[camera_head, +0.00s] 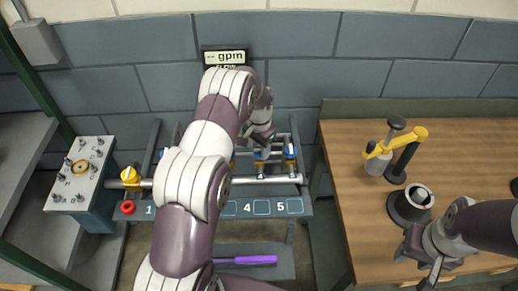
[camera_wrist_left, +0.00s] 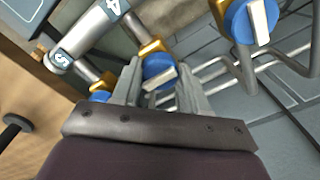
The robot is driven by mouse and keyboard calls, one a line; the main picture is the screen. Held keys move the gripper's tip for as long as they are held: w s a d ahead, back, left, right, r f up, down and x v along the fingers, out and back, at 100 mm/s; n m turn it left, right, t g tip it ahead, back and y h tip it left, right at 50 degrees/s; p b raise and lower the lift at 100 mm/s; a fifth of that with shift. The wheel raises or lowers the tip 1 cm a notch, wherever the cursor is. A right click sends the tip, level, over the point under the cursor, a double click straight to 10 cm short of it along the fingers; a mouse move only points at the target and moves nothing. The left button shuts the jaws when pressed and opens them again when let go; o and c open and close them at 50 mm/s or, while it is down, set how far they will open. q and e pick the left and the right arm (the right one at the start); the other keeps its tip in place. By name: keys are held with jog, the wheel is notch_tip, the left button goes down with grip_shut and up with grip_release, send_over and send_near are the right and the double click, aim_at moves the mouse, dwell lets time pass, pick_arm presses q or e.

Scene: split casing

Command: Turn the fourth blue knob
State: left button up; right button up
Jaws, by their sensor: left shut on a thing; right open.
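The row of blue knobs sits on brass valves along a pipe above the numbered panel (camera_head: 262,207). My left gripper (camera_head: 262,137) is over the fourth knob (camera_head: 262,154), above the label 4. In the left wrist view, my left gripper (camera_wrist_left: 160,80) has a finger on each side of that blue knob (camera_wrist_left: 157,68) with its white bar, and is shut on it. The fifth knob (camera_head: 290,151) is just to its right. Another blue knob (camera_wrist_left: 250,18) shows at the upper right of the wrist view. My right gripper (camera_head: 430,268) is open and empty over the wooden table.
A yellow valve handle (camera_head: 130,174) and a red ring (camera_head: 127,207) are at the pipe's left end. A switch box (camera_head: 80,173) stands further left. My left arm hides the lower-numbered valves.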

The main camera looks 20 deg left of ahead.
pick_arm(q)
jog(key=shift+w+r, duration=0.15)
jog(key=shift+w, duration=0.05)
jog(key=o, duration=1.1)
jog(key=shift+c, duration=0.2)
notch_tip(320, 180, up, 6)
jog(key=shift+r+b, duration=0.1)
jog(key=shift+b, duration=0.95)
notch_tip(320, 180, up, 6)
jog(key=p, duration=0.4)
jog(key=shift+r, duration=0.15)
